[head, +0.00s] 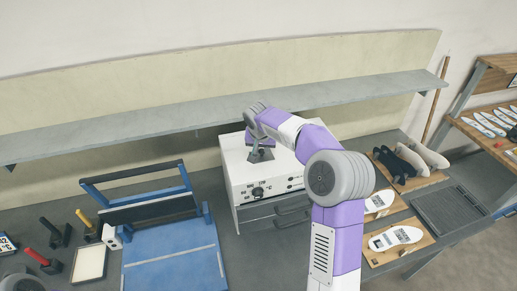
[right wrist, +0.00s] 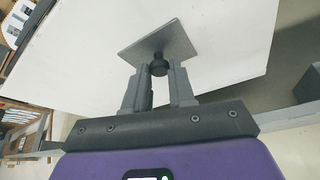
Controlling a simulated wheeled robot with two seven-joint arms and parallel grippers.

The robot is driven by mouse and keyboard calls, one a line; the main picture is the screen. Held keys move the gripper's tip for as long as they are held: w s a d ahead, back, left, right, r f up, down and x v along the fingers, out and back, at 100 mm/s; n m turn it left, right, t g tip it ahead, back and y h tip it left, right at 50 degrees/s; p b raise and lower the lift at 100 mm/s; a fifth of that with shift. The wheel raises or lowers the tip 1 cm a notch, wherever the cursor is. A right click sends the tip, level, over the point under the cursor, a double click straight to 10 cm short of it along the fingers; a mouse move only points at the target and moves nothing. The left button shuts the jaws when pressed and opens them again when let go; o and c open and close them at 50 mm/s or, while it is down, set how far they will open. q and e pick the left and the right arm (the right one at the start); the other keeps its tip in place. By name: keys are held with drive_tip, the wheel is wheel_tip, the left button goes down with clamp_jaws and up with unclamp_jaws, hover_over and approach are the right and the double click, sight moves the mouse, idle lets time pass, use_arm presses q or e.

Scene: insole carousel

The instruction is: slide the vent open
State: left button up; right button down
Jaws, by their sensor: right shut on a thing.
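The vent is a small grey square plate (right wrist: 172,38) with a dark round knob (right wrist: 158,65), on the white top of a box-shaped oven (head: 237,172). My right gripper (right wrist: 159,78) has its two fingers on either side of the knob, shut on it. In the head view my right gripper (head: 260,153) reaches down onto the oven top from the right, and it and my arm hide much of the vent. Any opening under the plate cannot be seen. My left gripper is not in view.
A grey shelf (head: 200,118) runs along the wall behind and above the oven. A blue press frame (head: 172,255) stands left. Wooden boards with insoles (head: 400,238) and a dark tray (head: 449,212) lie right. Drawers (head: 285,213) are below the oven.

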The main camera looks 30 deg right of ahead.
sight(276, 151)
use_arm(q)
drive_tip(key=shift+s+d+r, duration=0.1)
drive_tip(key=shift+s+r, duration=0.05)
use_arm(e)
drive_tip(key=d, duration=0.2)
drive_tip(key=s+d, duration=0.1)
drive_tip(key=d, duration=0.2)
drive_tip(key=shift+s+d, duration=0.1)
drive_tip(key=shift+s, duration=0.05)
drive_tip(key=c, duration=0.9)
unclamp_jaws()
drive_tip(key=shift+d, duration=0.1)
drive_tip(key=shift+c, duration=0.2)
drive_tip(key=shift+a+r, duration=0.2)
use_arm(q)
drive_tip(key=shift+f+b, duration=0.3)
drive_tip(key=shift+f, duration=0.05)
use_arm(e)
drive_tip(key=v, duration=0.7)
